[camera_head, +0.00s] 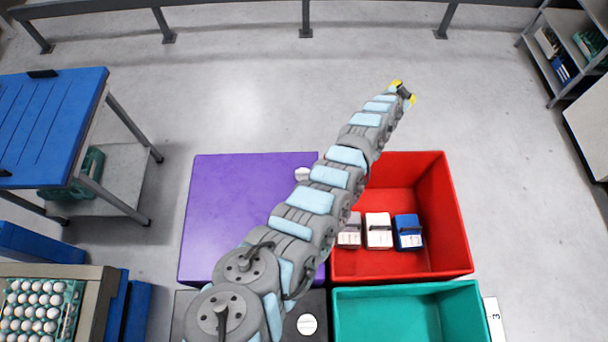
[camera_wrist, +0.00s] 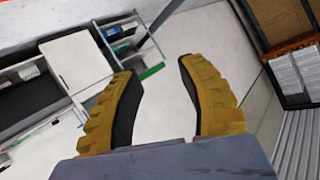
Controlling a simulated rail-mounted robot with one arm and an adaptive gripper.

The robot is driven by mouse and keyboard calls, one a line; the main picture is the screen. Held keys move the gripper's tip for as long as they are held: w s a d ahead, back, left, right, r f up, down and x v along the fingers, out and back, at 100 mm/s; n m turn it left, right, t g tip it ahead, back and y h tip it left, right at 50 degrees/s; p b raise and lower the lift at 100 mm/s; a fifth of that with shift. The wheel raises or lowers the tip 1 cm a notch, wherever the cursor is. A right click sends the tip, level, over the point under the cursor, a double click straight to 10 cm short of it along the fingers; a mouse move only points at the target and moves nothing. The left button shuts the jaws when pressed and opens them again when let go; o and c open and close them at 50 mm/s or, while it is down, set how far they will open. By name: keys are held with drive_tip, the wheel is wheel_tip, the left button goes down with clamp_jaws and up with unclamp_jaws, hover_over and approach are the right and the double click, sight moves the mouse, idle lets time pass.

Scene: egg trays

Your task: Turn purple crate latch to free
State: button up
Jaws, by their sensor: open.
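The purple crate (camera_head: 240,215) stands left of the red crate, with a flat purple top. A round white piece (camera_head: 302,174) shows near its far right corner, partly beside my arm; I cannot tell its turn position. My arm crosses over the crate's right edge and hides part of it. My gripper (camera_head: 404,92) is beyond the red crate, far from the purple crate. In the wrist view my gripper (camera_wrist: 160,75) has its yellow fingers apart, with nothing between them. The purple crate does not show in the wrist view.
The red crate (camera_head: 455,215) is open and holds several boxes (camera_head: 378,231). The open teal crate (camera_head: 470,305) is nearer. A dark lid with a round white piece (camera_head: 307,324) lies at the front. A blue table (camera_head: 50,120) stands left. The floor beyond the crates is clear.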

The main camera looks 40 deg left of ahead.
drive_tip(key=s+a+f+m+g+h+b, duration=0.1)
drive_tip(key=s+a+f+m+g+b, duration=0.15)
drive_tip(key=s+f, duration=0.2)
drive_tip(key=s+a+f+m+g+h+b, duration=0.1)
drive_tip(key=s+a+f+m+g+b, duration=0.15)
drive_tip(key=s+g, duration=0.2)
drive_tip(key=m+g+b, duration=0.2)
drive_tip(key=g+b, duration=0.1)
drive_tip(key=g, duration=0.3)
approach(304, 171)
wheel_tip(304, 171, down, 6)
drive_tip(key=shift+d+f+b, duration=0.2)
drive_tip(key=shift+f+b, duration=0.05)
drive_tip(key=shift+b, duration=0.95)
drive_tip(key=shift+a+f+b, duration=0.1)
drive_tip(key=shift+f+b, duration=0.5)
drive_tip(key=shift+f, duration=1.35)
drive_tip(key=shift+c, duration=0.2)
clamp_jaws()
